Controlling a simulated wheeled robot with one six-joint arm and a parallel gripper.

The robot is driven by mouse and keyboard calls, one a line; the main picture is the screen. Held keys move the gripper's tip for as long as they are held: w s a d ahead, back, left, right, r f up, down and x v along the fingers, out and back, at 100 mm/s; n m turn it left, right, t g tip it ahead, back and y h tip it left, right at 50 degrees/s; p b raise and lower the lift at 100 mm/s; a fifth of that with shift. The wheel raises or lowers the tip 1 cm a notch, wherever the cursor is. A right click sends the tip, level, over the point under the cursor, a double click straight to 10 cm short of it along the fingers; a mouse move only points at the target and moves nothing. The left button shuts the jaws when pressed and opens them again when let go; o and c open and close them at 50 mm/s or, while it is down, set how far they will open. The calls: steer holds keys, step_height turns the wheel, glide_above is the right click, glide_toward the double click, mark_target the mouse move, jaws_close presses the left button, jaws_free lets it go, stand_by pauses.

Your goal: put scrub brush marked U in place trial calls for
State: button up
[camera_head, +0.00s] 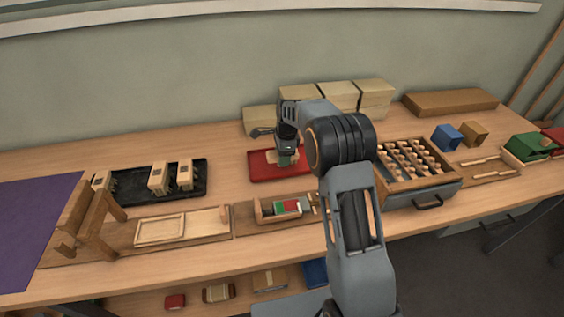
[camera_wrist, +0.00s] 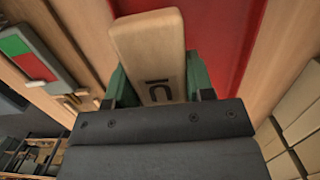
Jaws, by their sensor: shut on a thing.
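My gripper (camera_wrist: 158,80) is shut on a pale wooden scrub brush (camera_wrist: 150,45), with a green finger on each side of it. A dark letter U with a bar beside it shows on the brush's face in the wrist view. Its bristles are hidden. In the head view my gripper (camera_head: 287,156) is over the red tray (camera_head: 262,172) and partly hides it. The red tray also shows behind the brush in the wrist view (camera_wrist: 222,45); I cannot tell whether the brush touches it. A black tray (camera_head: 203,188) at the left holds several pale brushes.
A wooden holder with green, red and white pieces (camera_head: 260,213) lies in front of the red tray. Left of it are a wooden frame (camera_head: 160,230) and a wooden stand (camera_head: 75,215). Pale boxes (camera_head: 338,95) stand behind. A rack of pegs (camera_head: 412,160) is at right.

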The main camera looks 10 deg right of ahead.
steer(key=shift+w+f, duration=0.2)
steer(key=shift+f, duration=1.55)
steer(key=shift+f, duration=0.1)
steer(key=o, duration=0.7)
steer(key=shift+o, duration=0.2)
